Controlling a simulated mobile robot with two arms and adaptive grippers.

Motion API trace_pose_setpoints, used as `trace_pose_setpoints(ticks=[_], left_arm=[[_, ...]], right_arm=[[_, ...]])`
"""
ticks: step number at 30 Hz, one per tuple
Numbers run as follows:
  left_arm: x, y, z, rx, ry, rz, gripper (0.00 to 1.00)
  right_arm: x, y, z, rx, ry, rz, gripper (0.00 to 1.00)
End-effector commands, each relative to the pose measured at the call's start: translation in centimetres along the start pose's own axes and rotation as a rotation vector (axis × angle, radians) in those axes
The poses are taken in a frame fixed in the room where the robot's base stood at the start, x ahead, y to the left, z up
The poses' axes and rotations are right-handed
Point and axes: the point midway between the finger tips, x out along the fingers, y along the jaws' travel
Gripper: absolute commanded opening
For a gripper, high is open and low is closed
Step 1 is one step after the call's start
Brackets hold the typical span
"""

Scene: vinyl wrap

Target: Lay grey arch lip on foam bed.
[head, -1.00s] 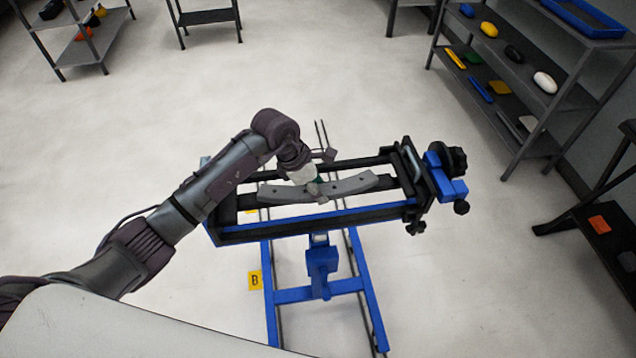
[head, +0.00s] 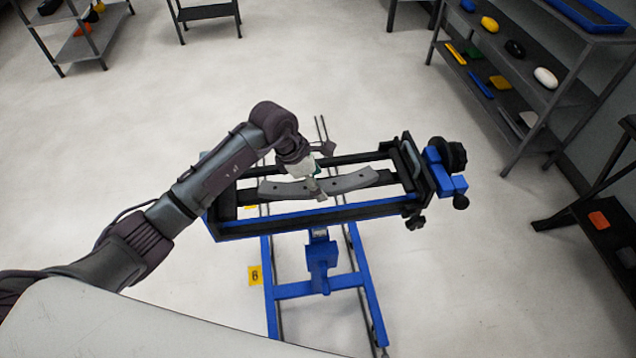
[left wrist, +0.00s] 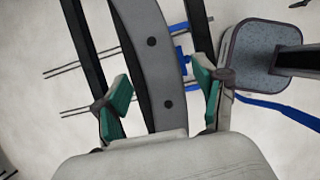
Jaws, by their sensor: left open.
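The grey arch lip (head: 352,181) is a curved grey strip with dark holes. It lies lengthwise within the blue-and-black stand frame, between its long rails. In the left wrist view the arch lip (left wrist: 151,65) runs between the spread fingers, with a gap on each side. My left gripper (head: 318,170) is open over the strip's middle and hides part of it. Its green-padded fingers (left wrist: 163,98) show close up. I cannot make out a separate foam bed under the strip. My right gripper is not in view.
The blue stand (head: 318,285) has a clamp with a black knob (head: 449,156) at its right end. A grey pad (left wrist: 262,55) is close to the right finger. A shelf (head: 535,100) with several items stands at upper right.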

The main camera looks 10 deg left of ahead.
Motion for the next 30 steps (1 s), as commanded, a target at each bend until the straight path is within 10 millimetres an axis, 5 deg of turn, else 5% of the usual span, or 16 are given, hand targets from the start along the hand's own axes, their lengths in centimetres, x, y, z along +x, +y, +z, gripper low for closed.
trace_pose_setpoints(ticks=[15, 30], left_arm=[[-9.8, 0.1, -0.1, 0.001, 0.0, 0.003, 0.71], [-11.1, 0.0, 0.0, 0.0, 0.001, 0.0, 0.71]], right_arm=[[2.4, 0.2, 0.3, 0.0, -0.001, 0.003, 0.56], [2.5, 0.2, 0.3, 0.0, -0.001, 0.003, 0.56]])
